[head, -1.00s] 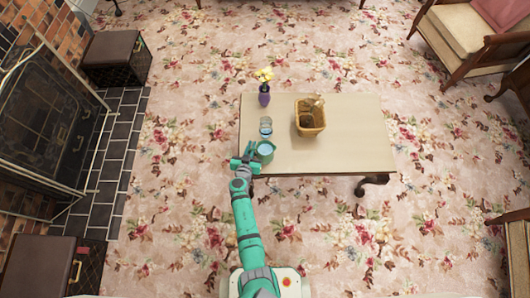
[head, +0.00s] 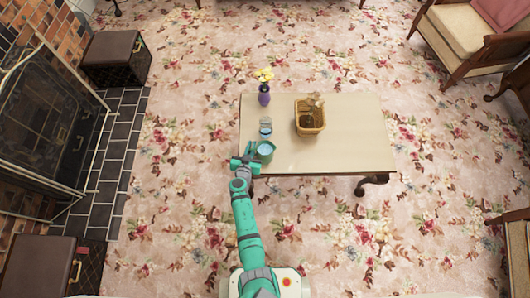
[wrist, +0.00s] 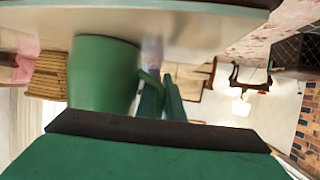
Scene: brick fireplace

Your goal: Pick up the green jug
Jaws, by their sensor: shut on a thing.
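The green jug (head: 265,149) stands upright at the front left corner of the table, with pale blue showing inside its rim. In the wrist view, which is upside down, the green jug (wrist: 100,75) fills the left of centre, with its handle to the right. My gripper (head: 251,161) is at the jug's near left side, at the table edge. In the wrist view the fingers (wrist: 161,97) are close together at the handle, shut on it. The exact contact is partly hidden by the gripper body. The jug's base appears to be at the table surface.
A clear glass (head: 265,128) stands just behind the jug on the table (head: 345,145). A purple vase (head: 263,96) with yellow flowers is at the back left corner. A wicker basket (head: 310,117) is to the right. The table's right part is bare.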

